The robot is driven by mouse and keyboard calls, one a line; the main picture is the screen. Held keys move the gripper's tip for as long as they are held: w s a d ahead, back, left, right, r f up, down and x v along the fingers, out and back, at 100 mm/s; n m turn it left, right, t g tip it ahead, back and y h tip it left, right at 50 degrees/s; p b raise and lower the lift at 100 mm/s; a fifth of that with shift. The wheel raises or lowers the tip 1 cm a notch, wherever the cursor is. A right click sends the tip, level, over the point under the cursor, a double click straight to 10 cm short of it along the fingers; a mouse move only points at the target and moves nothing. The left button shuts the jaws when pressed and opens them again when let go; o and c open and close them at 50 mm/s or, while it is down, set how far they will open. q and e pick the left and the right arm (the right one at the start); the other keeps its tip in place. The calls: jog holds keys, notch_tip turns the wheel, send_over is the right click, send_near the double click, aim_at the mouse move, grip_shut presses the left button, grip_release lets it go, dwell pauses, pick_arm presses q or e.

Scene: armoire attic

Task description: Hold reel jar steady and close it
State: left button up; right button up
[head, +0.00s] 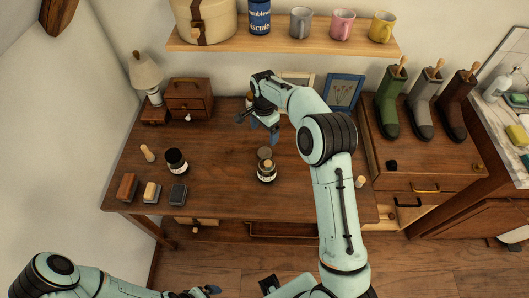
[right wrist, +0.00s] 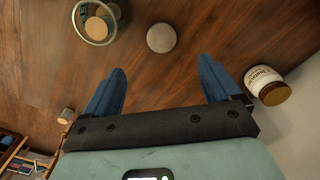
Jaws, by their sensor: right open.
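My right gripper (head: 258,127) is open and empty, above the desk behind the lid. My left gripper (head: 207,291) is low at the front, partly cut off by the frame edge.
A labelled jar (right wrist: 267,86) stands near the right finger. Boots stand on the right cabinet.

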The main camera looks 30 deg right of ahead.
send_over(265, 152)
jog(key=f, duration=0.7)
jog(key=shift+s+a, duration=0.15)
jog(key=shift+a, duration=0.1)
jog(key=shift+f, duration=0.25)
jog(key=shift+f, duration=0.1)
jog(key=f, duration=0.5)
jog(key=shift+w+d, duration=0.2)
jog(key=c, duration=1.1)
